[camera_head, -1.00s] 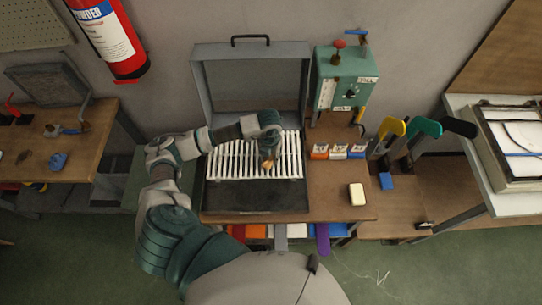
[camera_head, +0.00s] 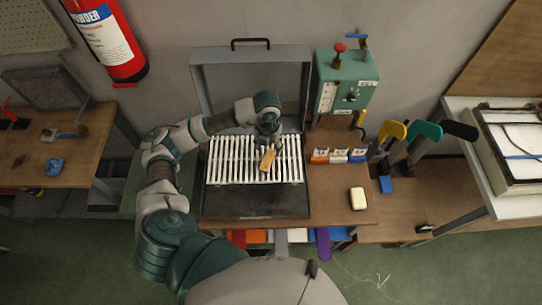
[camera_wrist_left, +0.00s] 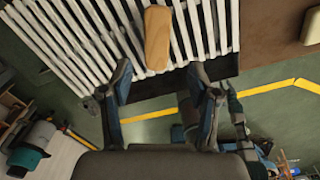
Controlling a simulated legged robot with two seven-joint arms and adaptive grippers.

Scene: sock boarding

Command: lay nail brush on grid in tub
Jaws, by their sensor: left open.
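The nail brush, a tan wooden block (camera_head: 267,160), lies on the white slatted grid (camera_head: 228,160) in the dark tub (camera_head: 250,204). In the left wrist view the brush (camera_wrist_left: 158,38) rests across several slats, beyond the fingertips and apart from them. My left gripper (camera_head: 270,139) is above the grid, just behind the brush in the head view. In the left wrist view its two fingers (camera_wrist_left: 164,82) are spread apart with nothing between them. The underside of the brush is hidden. My right gripper is not in view.
The tub's grey lid (camera_head: 250,80) stands open behind the grid. A green control box (camera_head: 346,82) and small coloured bins (camera_head: 338,155) stand to the right. A cream block (camera_head: 357,198) lies on the wooden bench. Coloured boarding forms (camera_head: 425,130) stand further right.

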